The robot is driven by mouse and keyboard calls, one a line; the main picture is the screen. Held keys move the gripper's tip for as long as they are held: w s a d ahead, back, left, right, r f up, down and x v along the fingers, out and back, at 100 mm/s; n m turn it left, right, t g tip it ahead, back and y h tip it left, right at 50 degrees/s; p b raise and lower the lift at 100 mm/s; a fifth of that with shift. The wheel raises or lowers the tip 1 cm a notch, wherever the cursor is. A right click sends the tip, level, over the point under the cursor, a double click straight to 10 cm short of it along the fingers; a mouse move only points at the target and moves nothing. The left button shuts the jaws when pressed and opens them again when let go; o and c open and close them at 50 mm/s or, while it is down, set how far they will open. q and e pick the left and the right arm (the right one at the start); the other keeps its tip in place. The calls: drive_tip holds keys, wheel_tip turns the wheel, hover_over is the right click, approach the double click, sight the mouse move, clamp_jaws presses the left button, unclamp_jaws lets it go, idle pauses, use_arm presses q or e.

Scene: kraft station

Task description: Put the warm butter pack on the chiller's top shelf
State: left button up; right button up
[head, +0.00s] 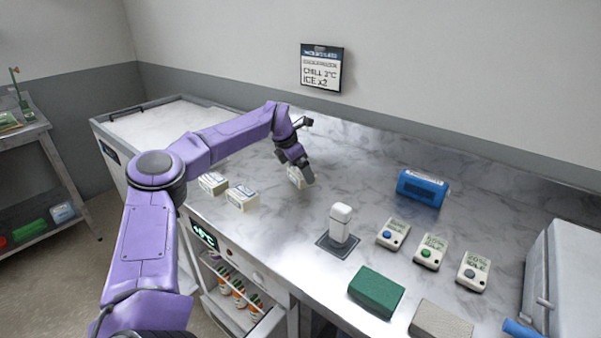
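Three pale butter packs stand on the marble counter: a left one (213,183), a middle one (242,197) and one farther right (296,178). I cannot tell by look which is the warm one. My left gripper (296,164) points down at the right pack, its fingers at the pack and partly covering it. Whether they are closed on it is not clear. The chiller (204,236) is under the counter, with a lit temperature display. Its front looks open, showing shelves with small orange-and-white items (238,289). My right gripper is not in view.
A white upright device (340,222) stands on a dark pad. Right of it are a blue box (422,188), three labelled timers or tags (431,251), a green block (376,291) and a grey block (441,319). A sign (321,69) hangs on the wall.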

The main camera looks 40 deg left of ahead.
use_arm(q)
drive_tip(key=shift+s+f, duration=0.1)
drive_tip(key=shift+f, duration=0.95)
drive_tip(key=o, duration=0.9)
